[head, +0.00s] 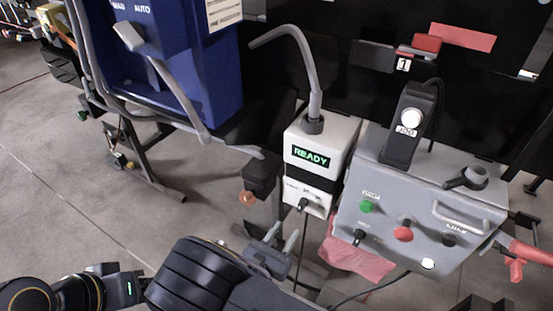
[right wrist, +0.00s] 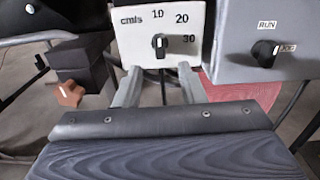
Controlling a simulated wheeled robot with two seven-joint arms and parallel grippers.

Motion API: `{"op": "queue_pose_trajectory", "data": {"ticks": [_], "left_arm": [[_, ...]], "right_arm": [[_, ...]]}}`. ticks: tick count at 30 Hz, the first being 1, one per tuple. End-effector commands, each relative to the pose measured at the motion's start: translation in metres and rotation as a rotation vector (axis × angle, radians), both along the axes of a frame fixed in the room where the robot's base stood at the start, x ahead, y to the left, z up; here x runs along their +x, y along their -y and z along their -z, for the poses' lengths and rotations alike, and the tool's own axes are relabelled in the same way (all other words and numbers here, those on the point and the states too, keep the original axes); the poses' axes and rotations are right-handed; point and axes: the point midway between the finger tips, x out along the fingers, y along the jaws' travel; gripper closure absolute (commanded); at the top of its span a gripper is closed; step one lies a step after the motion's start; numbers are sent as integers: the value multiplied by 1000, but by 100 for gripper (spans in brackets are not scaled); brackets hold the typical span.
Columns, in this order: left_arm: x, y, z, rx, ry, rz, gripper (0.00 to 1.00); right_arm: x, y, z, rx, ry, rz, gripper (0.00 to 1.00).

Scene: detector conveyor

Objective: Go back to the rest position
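My right gripper (head: 281,240) is in the lower middle of the head view, in front of the white READY box (head: 335,135). Its two grey fingers stand apart with nothing between them. They also show in the right wrist view (right wrist: 158,88), below and in front of the box's speed dial (right wrist: 160,43). I cannot tell whether a fingertip touches the box. My left gripper is not seen in either view.
Right of the box is a grey control panel (head: 450,190) with buttons, knobs and a handle. A blue cabinet (head: 210,70) stands upper left. A dark block with an orange knob (head: 247,198) is left of the box. A red cloth-like piece (head: 355,262) lies below the panel. Floor at left is open.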

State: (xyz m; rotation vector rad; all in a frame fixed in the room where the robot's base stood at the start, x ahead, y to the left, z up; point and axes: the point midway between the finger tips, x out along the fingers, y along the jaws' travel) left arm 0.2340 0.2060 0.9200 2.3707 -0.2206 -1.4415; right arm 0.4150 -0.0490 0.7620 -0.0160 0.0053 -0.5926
Motion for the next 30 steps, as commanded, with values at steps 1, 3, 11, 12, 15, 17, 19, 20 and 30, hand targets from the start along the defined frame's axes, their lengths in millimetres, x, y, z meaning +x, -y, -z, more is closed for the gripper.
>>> {"op": "queue_pose_trajectory", "data": {"ticks": [1, 3, 11, 12, 15, 17, 19, 20, 30], "left_arm": [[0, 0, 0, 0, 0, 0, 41], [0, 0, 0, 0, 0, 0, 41], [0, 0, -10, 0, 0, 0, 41], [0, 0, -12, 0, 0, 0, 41], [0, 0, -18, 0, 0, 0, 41], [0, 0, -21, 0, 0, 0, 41], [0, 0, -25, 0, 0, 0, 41], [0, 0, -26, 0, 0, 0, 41], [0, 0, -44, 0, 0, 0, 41]], "right_arm": [[0, 0, 0, 0, 0, 0, 64], [0, 1, -1, 3, -1, 3, 64], [-10, 50, -28, 241, -43, 270, 64], [-15, 64, -33, 313, -55, 348, 64], [-32, 95, -46, 499, -76, 546, 64], [-44, 110, -54, 610, -85, 662, 64], [-58, 126, -62, 740, -88, 792, 64], [-65, 131, -65, 797, -89, 846, 64], [-131, 161, -114, 1457, 0, 1382, 64]]}}
